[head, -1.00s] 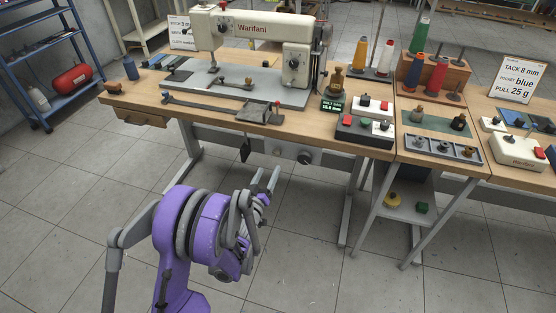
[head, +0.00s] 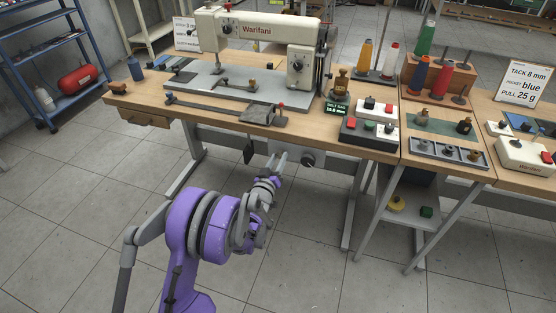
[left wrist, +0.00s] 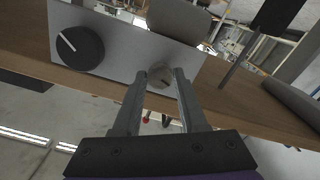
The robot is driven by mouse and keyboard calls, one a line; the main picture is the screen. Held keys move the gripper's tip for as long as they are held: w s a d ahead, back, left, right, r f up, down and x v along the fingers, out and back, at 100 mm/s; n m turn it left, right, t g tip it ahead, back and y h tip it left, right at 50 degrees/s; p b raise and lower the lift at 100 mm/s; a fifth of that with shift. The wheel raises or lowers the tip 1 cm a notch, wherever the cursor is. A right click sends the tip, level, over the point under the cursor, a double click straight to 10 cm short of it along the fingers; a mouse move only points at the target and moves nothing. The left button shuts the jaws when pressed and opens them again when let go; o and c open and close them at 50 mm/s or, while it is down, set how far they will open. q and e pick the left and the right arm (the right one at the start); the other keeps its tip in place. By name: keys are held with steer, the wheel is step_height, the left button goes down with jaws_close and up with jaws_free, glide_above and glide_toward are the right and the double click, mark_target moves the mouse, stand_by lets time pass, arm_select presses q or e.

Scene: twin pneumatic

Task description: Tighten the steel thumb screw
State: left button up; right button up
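The steel thumb screw (left wrist: 161,75) is a small grey round knob on a pale panel (left wrist: 118,45) under the table edge, seen in the left wrist view. My left gripper (left wrist: 160,76) points at it, with one finger on each side of the screw. The fingers are apart; whether they touch the screw or how deep they reach cannot be told. In the head view my left gripper (head: 278,162) is just under the table's front edge, left of the panel's black dial, and hides the screw. My right gripper is not in view.
The black dial (left wrist: 79,48) with a white line sits on the same panel, left of the screw. Above is the wooden table (head: 218,112) with a Warifani sewing machine (head: 262,32) and a button box (head: 369,132). The floor below is open.

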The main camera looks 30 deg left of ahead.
arm_select(q)
jaws_close()
steer(key=shift+m, duration=0.4)
steer(key=m+b, duration=0.1)
steer(key=m, duration=0.2)
steer(key=shift+f, duration=0.1)
steer(key=m, duration=0.3)
steer(key=shift+m+b, duration=0.3)
steer(key=shift+b, duration=0.1)
steer(key=m+b, duration=0.1)
steer(key=m, duration=0.5)
steer(key=shift+b, duration=0.35)
steer(key=shift+m, duration=0.5)
steer(key=o, duration=0.5)
jaws_free()
